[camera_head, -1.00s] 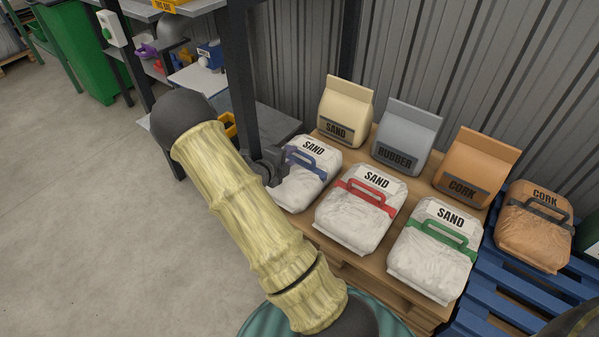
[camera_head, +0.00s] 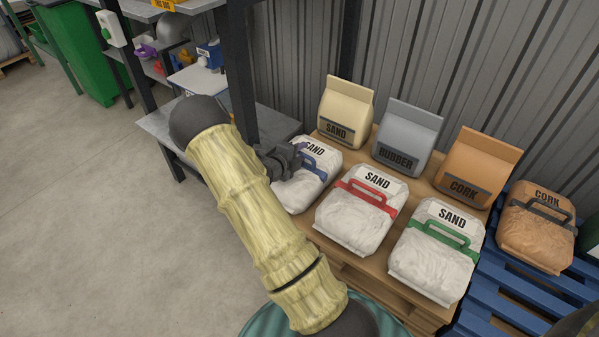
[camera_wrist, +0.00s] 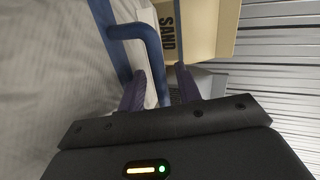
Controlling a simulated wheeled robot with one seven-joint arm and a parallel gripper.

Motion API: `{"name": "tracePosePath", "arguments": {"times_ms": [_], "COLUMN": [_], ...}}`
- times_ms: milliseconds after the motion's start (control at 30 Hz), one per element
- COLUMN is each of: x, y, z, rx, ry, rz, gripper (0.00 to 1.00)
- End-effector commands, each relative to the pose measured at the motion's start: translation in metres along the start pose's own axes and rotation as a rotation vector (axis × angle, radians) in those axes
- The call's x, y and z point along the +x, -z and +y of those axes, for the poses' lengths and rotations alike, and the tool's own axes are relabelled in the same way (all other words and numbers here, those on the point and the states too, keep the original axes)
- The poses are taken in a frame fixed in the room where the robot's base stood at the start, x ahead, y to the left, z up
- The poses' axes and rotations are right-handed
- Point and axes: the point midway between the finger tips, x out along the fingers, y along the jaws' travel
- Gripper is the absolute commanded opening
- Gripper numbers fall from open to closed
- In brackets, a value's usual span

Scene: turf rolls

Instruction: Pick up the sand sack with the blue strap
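The white sand sack with the blue strap (camera_head: 302,187) lies at the left of the front row on the wooden pallet. My gripper (camera_head: 292,158) is at this sack's strap and hides part of it. In the wrist view the blue strap handle (camera_wrist: 149,50) runs down between the two fingers of my gripper (camera_wrist: 160,72). The fingers stand apart, one on each side of the handle; whether either touches it I cannot tell. The sack's pale wrinkled face (camera_wrist: 50,80) fills the left of that view.
Sand sacks with a red strap (camera_head: 357,215) and a green strap (camera_head: 434,255) lie to the right. Upright sand (camera_head: 343,110), rubber (camera_head: 406,135) and cork (camera_head: 474,165) bags stand behind. A brown cork sack (camera_head: 536,235) is on the blue pallet (camera_head: 500,295). A dark shelf post (camera_head: 239,80) rises close behind my arm.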

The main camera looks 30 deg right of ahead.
Motion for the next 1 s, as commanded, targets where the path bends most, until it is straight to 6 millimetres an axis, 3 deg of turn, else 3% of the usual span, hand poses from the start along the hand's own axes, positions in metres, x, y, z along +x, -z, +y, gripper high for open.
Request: {"name": "tracePosePath", "arguments": {"times_ms": [400,567,1000], "x": [-0.0005,-0.0006,-0.0006], "y": [0.0000,0.0000,0.0002], "z": [-0.0003,-0.0002,0.0005], "rx": [0.000,0.000,-0.003], "ry": [0.000,0.000,-0.001], "rz": [0.000,0.000,0.000], "gripper": [0.32,0.01,0.00]}}
